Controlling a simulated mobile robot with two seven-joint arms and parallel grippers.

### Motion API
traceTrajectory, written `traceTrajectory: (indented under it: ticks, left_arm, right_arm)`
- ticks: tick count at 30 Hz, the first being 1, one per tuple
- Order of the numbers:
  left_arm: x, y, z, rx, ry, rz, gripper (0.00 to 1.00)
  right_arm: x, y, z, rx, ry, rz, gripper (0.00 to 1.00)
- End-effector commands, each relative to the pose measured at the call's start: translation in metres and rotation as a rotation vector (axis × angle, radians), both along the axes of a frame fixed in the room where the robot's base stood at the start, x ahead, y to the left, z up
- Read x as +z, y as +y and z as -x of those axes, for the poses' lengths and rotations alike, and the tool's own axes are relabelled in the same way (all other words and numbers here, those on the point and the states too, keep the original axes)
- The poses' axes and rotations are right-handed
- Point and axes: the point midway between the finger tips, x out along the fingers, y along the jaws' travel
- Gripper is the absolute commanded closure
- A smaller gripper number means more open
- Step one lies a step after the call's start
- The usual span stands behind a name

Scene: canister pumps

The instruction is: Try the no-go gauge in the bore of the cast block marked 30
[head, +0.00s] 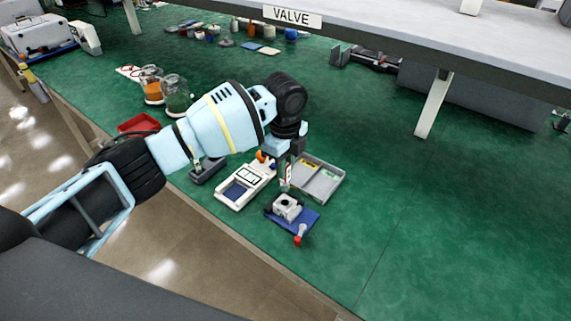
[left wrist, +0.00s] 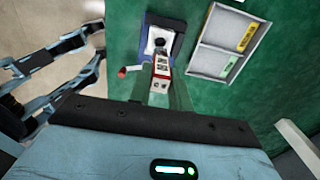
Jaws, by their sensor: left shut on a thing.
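My left gripper (head: 285,160) is shut on a gauge with a white and red handle (head: 287,176) and holds it upright just above the cast block. The left wrist view shows the gauge handle (left wrist: 161,72) between the fingers (left wrist: 163,88), its dark end pointing to the block. The pale grey cast block (head: 286,206) sits on a blue base (head: 303,221) with a red knob (head: 298,239) at its front. It also shows in the left wrist view (left wrist: 151,41), partly covered by the gauge. I cannot tell whether the tip is in the bore. No marking on the block is readable.
A grey divided tray (head: 335,187) holding yellow and green pieces stands right of the gripper. A white device with a dark blue panel (head: 235,190) stands to the left. Glass jars (head: 176,95) and a red tray (head: 138,123) lie further left. The green bench right is clear.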

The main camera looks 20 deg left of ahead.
Motion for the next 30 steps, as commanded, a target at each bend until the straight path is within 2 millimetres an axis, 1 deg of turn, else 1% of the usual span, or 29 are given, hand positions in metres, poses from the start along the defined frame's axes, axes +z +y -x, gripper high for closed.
traceTrajectory:
  ticks: [11,24,30]
  left_arm:
    - [0.002,-0.001,0.000,0.000,-0.002,0.002,1.00]
    - [-0.034,0.000,0.001,-0.001,0.004,0.002,1.00]
    - [-0.047,0.000,0.000,-0.001,0.001,0.002,1.00]
  right_arm:
    - [0.006,0.002,-0.005,-0.002,-0.015,-0.005,0.64]
    - [-0.005,0.002,0.005,-0.002,0.014,-0.005,0.64]
    - [-0.008,0.002,0.008,-0.002,0.022,-0.006,0.64]
